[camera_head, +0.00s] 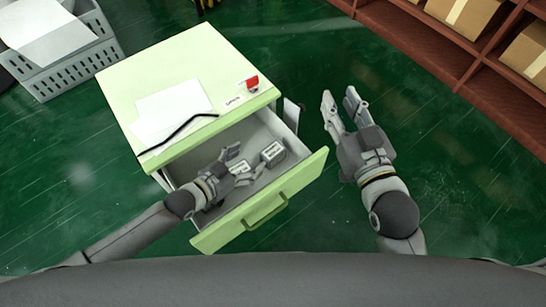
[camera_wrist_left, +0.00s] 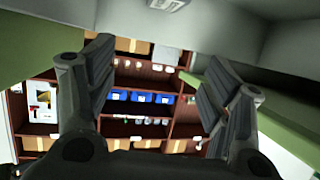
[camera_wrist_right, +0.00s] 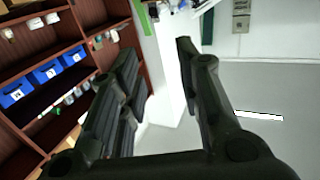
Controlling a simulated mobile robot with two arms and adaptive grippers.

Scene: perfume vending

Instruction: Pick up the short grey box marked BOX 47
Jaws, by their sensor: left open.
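The green cabinet's drawer (camera_head: 246,208) is open and holds two small grey boxes with white labels. One box (camera_head: 273,153) lies towards the drawer's right end. The other box (camera_head: 242,168) is partly hidden by my left gripper. The label print is too small to tell which is BOX 47. My left gripper (camera_head: 249,160) is open inside the drawer, its fingers pointing towards the right-hand box. A grey labelled object (camera_wrist_left: 168,4) shows at the top edge of the left wrist view, apart from the fingers. My right gripper (camera_head: 340,101) is open and empty right of the drawer.
The cabinet top (camera_head: 195,65) carries white paper (camera_head: 172,112), a black cord and a red item (camera_head: 252,82). The drawer walls and green front surround my left gripper closely. A grey crate (camera_head: 70,68) stands at upper left, and red-brown shelves (camera_head: 440,60) at upper right. Green floor around is clear.

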